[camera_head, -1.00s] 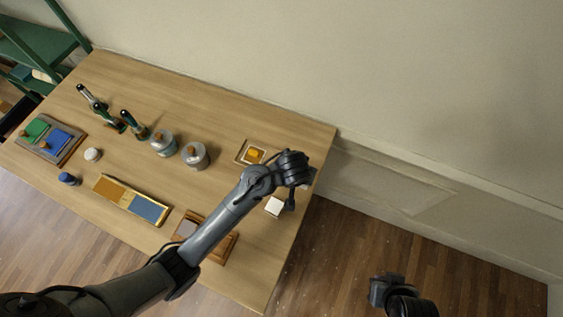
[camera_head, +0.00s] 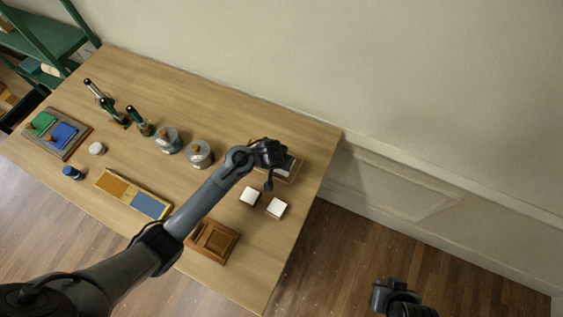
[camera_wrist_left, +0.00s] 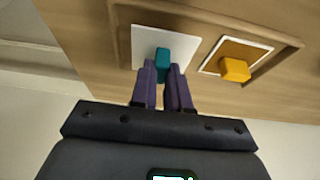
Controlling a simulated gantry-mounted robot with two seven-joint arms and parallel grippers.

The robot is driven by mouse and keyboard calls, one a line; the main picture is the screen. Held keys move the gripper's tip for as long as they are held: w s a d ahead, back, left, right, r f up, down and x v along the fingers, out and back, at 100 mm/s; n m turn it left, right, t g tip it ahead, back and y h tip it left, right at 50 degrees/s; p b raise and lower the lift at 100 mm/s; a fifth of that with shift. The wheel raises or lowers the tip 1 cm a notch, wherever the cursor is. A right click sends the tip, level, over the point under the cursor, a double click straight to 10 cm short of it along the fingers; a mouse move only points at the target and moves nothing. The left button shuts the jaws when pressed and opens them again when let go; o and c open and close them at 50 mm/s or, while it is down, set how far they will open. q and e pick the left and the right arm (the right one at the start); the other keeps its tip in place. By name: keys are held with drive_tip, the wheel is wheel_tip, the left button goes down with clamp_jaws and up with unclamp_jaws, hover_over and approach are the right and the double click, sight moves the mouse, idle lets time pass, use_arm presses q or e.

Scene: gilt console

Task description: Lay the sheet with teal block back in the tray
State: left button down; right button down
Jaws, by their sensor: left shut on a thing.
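My left gripper (camera_head: 268,175) is over the tray (camera_head: 294,180) at the table's right end. In the left wrist view its purple fingers (camera_wrist_left: 163,82) are shut on the teal block (camera_wrist_left: 163,58), which stands on a white sheet (camera_wrist_left: 146,44). The sheet is over one side of the wooden tray (camera_wrist_left: 285,55), beside a sheet with a yellow block (camera_wrist_left: 235,69). I cannot tell whether the held sheet touches the tray floor. In the head view the gripper hides part of the tray. My right gripper (camera_head: 388,292) hangs beyond the table; its fingers are unclear.
Two small white-topped pieces (camera_head: 250,196) (camera_head: 276,208) lie in front of the tray. A brown wooden box (camera_head: 213,241) stands near the front edge. Two lidded jars (camera_head: 200,153) (camera_head: 168,139) stand left of the gripper. A yellow-and-blue tray (camera_head: 133,193) lies left of my arm.

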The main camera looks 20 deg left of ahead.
use_arm(q)
drive_tip(key=shift+f, duration=0.65)
drive_tip(key=shift+f, duration=0.1)
drive_tip(key=c, duration=1.1)
unclamp_jaws()
